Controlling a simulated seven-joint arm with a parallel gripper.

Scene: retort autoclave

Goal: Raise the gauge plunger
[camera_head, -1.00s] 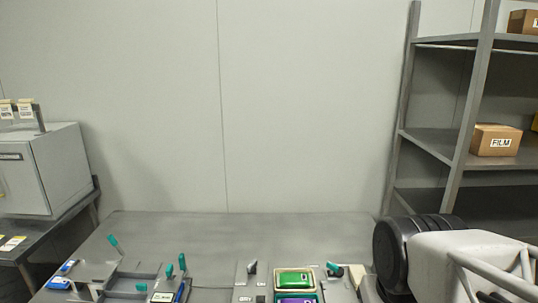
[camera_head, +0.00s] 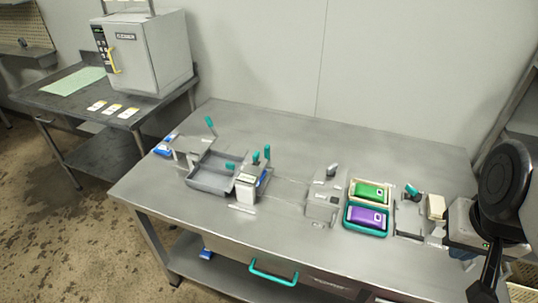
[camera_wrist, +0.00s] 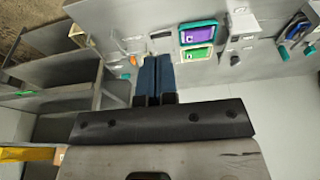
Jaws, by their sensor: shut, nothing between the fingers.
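A grey fixture with a dark knob (camera_head: 331,171) and an upright plate (camera_head: 322,207) stands on the steel bench, left of the pouches. Another grey fixture with a teal-tipped lever (camera_head: 411,190) stands right of them. I cannot tell which part is the gauge plunger. A green pouch (camera_head: 369,193) lies in a cream tray and a purple pouch (camera_head: 366,219) in a teal tray. In the wrist view my gripper (camera_wrist: 154,62) has its blue fingers together, empty, with the bench fixtures beyond. In the head view its fingertips cannot be made out.
A grey open tray (camera_head: 210,188) and several teal-handled fixtures occupy the bench's left part. A cream block (camera_head: 436,206) is near my arm on the right. A teal drawer handle (camera_head: 273,273) is below the front edge. The bench's back strip is clear. A cabinet (camera_head: 150,55) stands left.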

